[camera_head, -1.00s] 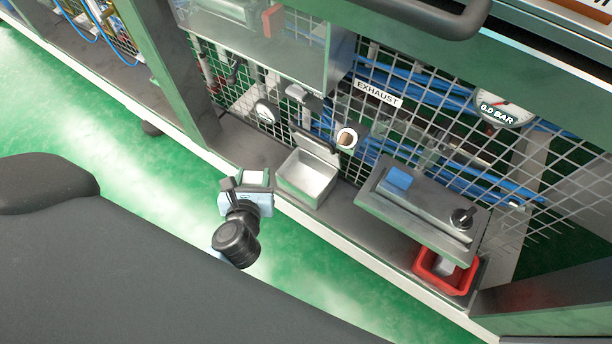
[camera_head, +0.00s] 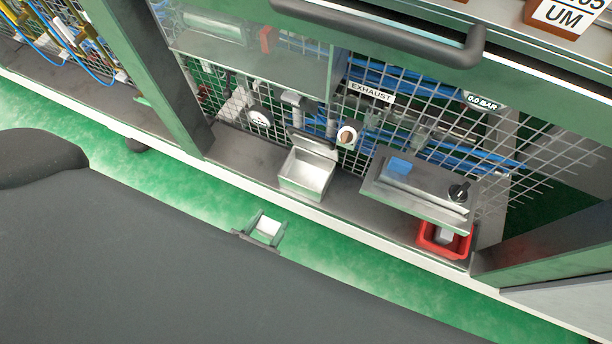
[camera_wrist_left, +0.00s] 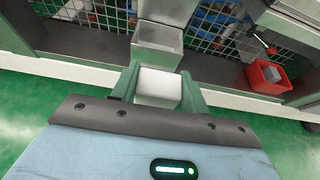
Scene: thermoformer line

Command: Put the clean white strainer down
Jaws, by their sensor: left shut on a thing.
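The white strainer (camera_head: 268,226) is a small white block between the fingers of my left gripper (camera_head: 264,228), which is shut on it. In the left wrist view the strainer (camera_wrist_left: 159,88) sits between the two green fingers of the gripper (camera_wrist_left: 158,86). In the head view it is over the green floor, in front of the machine's ledge and apart from it. My dark body hides the rest of the left arm. My right gripper is not in view.
An open metal box (camera_head: 307,174) with a raised lid stands on the ledge; it also shows in the wrist view (camera_wrist_left: 157,48). A dark handle bar (camera_head: 385,32) crosses above.

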